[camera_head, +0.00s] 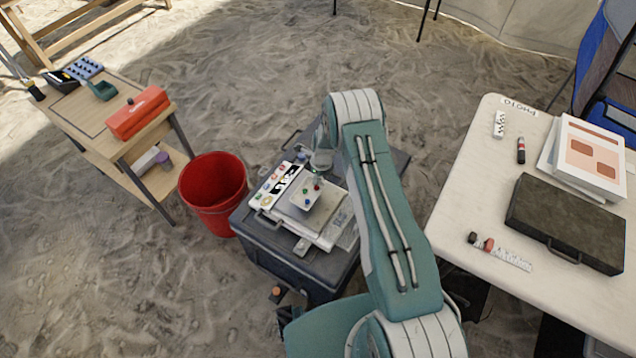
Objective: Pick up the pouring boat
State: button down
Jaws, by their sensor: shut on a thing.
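My wrist and forearm hide part of the case and the fingers are small in view.
The dark case (262,232) stands on sand beside a red bucket (213,205). A wooden side table (70,115) at left holds a red box (138,112) and a teal scoop (103,90). A white table (465,200) at right carries a black case (568,215).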

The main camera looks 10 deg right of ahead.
jog(key=w+a+r, duration=0.3)
jog(key=w+r, duration=0.6)
jog(key=w, duration=0.4)
jog(key=shift+a+r, duration=0.15)
jog(key=shift+a, duration=0.15)
